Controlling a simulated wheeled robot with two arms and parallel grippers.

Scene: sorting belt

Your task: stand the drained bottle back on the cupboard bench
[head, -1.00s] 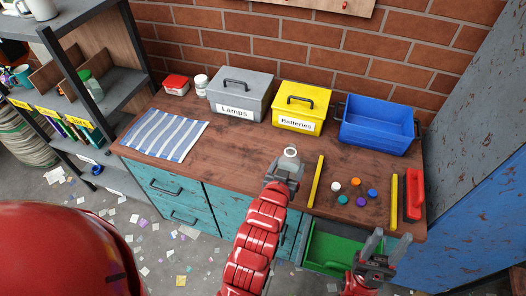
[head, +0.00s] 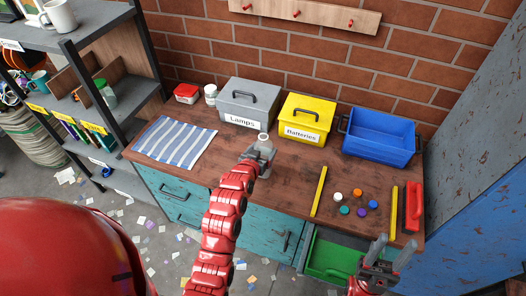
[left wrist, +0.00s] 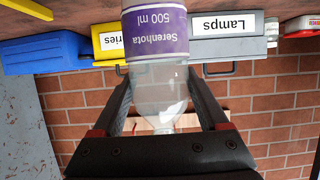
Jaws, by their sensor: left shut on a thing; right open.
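My left gripper (head: 262,153) is shut on a clear plastic bottle with a purple label (left wrist: 156,38). In the head view only the pale top of the bottle (head: 264,139) shows above the fingers. The left wrist picture is upside down, and in it the bottle looks upright and empty. It is over the wooden bench top (head: 285,180), in front of the grey Lamps box (head: 240,113). I cannot tell whether its base touches the bench. My right gripper (head: 392,248) is open and empty at the front right, near the open green drawer (head: 328,262).
The yellow Batteries box (head: 305,118) and blue bin (head: 378,140) stand along the back. A striped cloth (head: 175,143) lies at left. Yellow strips (head: 319,190), several coloured caps (head: 358,196) and a red tool (head: 414,207) lie at right. The bench middle is mostly clear.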

